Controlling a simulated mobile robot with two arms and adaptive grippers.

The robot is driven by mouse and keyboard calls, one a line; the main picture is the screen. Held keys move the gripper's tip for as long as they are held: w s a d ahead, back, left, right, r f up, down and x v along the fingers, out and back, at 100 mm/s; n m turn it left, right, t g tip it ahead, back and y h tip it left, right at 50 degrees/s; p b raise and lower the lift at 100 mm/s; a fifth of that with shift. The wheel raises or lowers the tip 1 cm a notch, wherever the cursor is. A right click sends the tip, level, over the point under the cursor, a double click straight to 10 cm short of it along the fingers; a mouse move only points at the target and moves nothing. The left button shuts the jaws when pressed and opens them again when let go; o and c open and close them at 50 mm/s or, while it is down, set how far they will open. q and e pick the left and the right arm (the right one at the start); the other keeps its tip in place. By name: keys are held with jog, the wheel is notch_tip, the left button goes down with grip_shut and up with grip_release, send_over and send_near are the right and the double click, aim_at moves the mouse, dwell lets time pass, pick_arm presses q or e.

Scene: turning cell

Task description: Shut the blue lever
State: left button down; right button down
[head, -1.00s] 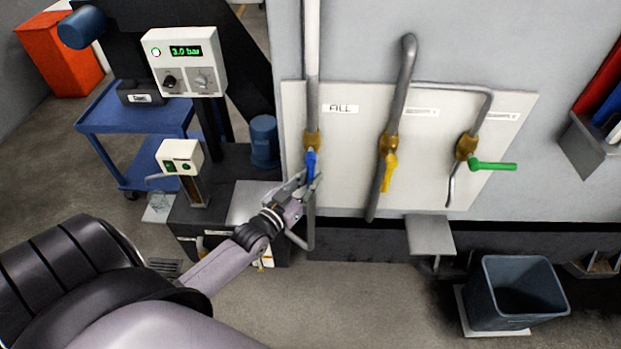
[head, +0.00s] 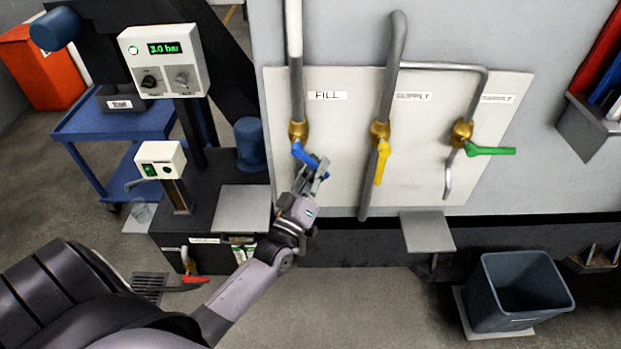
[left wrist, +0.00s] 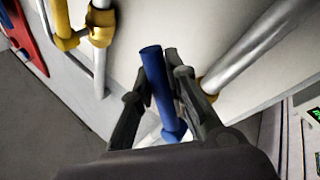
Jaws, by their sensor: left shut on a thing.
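The blue lever (head: 304,153) sits on a brass valve (head: 298,130) under the FILL label (head: 327,96). It slants down to the right from the valve, partway between in line with the pipe and across it. My left gripper (head: 318,172) is shut on the lever's free end. In the left wrist view the blue lever (left wrist: 161,85) stands between the two dark fingers. My right gripper is in neither view.
To the right on the white panel (head: 345,185) are a yellow lever (head: 381,162) pointing down and a green lever (head: 490,150) pointing right. A grey shelf (head: 427,232) juts out below. A red-handled valve (head: 193,279) is low at left.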

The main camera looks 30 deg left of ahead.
pick_arm(q)
jog(key=n, duration=0.1)
jog(key=n+y+b, duration=0.1)
jog(key=d+r+n+t+y+b, duration=0.1)
jog(key=n, duration=0.1)
jog(key=shift+w, duration=0.35)
jog(key=n+y, duration=0.1)
jog(key=r+n+y+b, duration=0.1)
jog(key=n, duration=0.1)
jog(key=n+y, duration=0.1)
jog(key=shift+w+d+r+n+b, duration=0.2)
jog(key=shift+d+n+b, duration=0.1)
jog(key=shift+d+b, duration=0.1)
jog(key=n+y, duration=0.1)
jog(key=n, duration=0.1)
jog(key=r+n+y+b, duration=0.1)
jog(key=n+y, duration=0.1)
jog(key=shift+w+d+r+g, duration=0.1)
jog(key=shift+d+r+g, duration=0.1)
jog(key=shift+g, duration=0.1)
jog(key=shift+r+n+g+y+b, duration=0.3)
jog(key=shift+r+n+g+y, duration=0.1)
jog(key=shift+n+y, duration=0.6)
jog(key=shift+r+n+g+y+b, duration=0.35)
jog(key=shift+n+y, duration=0.45)
jog(key=shift+n, duration=0.3)
jog(key=shift+r, duration=0.15)
jog(key=c, duration=1.6)
grip_release()
jog(key=shift+o, duration=0.2)
